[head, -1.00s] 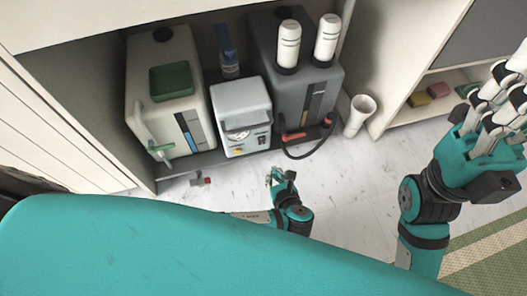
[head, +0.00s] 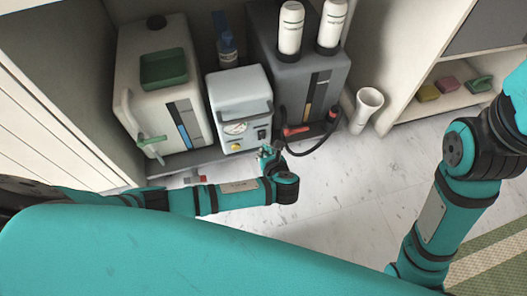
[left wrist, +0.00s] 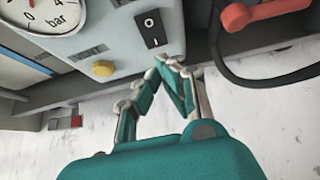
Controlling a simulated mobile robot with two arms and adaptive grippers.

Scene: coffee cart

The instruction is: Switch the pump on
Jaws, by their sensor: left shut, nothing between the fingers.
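The pump (head: 238,88) is a pale grey box with a handle and round gauge, standing between two tanks. I cannot tell which side of the rocker is pressed. My left gripper (left wrist: 172,62) is shut and empty, its tips just below and right of the switch, seemingly apart from it. It also shows in the head view (head: 266,152), at the pump's lower right corner. My right gripper is out of view.
A white tank (head: 128,75) stands left of the pump and a dark grey tank (head: 285,78) right. A black hose with a red-orange handle (left wrist: 235,17) lies close right of the switch. A white cup (head: 368,105) stands further right.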

